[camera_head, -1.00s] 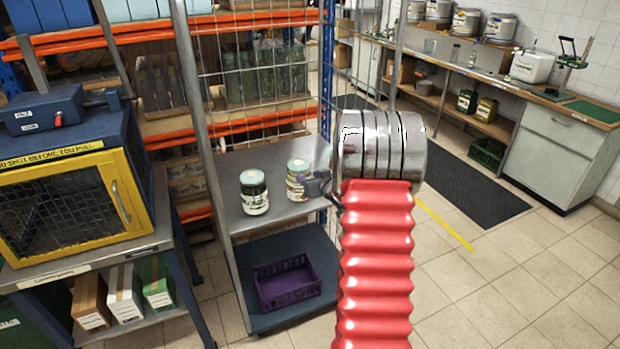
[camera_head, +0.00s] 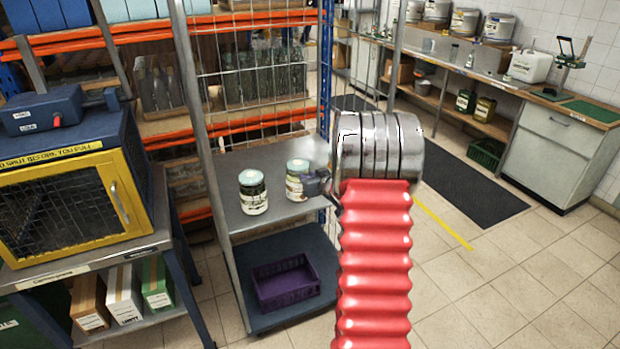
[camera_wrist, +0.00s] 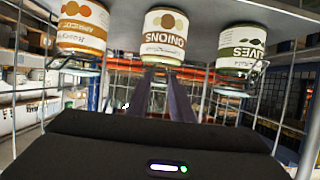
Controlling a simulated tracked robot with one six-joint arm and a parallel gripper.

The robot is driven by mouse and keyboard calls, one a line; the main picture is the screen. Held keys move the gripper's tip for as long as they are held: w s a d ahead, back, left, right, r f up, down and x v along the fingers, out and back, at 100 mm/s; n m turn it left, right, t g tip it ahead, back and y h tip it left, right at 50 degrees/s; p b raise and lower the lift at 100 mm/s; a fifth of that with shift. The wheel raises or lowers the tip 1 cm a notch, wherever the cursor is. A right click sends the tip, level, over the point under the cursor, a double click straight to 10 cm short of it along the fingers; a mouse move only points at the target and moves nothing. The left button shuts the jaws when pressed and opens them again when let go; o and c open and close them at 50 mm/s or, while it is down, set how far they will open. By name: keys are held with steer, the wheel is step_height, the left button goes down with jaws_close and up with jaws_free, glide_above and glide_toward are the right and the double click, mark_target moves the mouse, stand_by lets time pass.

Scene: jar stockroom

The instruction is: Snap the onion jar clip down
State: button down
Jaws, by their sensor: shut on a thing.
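The onion jar (camera_head: 296,184) stands upright on the grey shelf, with a pale lid. In the wrist view, which looks upside down, its ONIONS label (camera_wrist: 168,38) is at top centre. My gripper (camera_wrist: 168,72) is shut at the lid end of this jar, where the clip would be; the clip is too small and covered to make out. In the head view my gripper (camera_head: 318,186) shows as a dark shape at the jar's right side, partly behind my red arm.
An olive jar (camera_head: 254,192) stands to the left on the shelf (camera_head: 262,220). An apricot jar (camera_wrist: 82,30) shows in the wrist view; my arm hides it in the head view. Wire mesh (camera_head: 255,60) rises behind the shelf. A purple crate (camera_head: 287,285) sits below.

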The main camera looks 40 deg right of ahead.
steer(key=shift+a+f, duration=0.1)
steer(key=shift+f, duration=0.05)
steer(key=shift+s, duration=0.1)
steer(key=shift+s+a+f+t+h, duration=0.1)
steer(key=shift+f+t+h, duration=0.7)
steer(key=shift+t, duration=1.15)
steer(key=shift+s+f+t+h, duration=0.1)
steer(key=shift+f+t+h, duration=0.15)
steer(key=shift+f+t, duration=1.3)
steer(key=shift+a+f+t+h, duration=0.1)
steer(key=shift+f+t+h, duration=0.5)
steer(key=shift+t, duration=1.7)
steer(key=shift+d, duration=0.1)
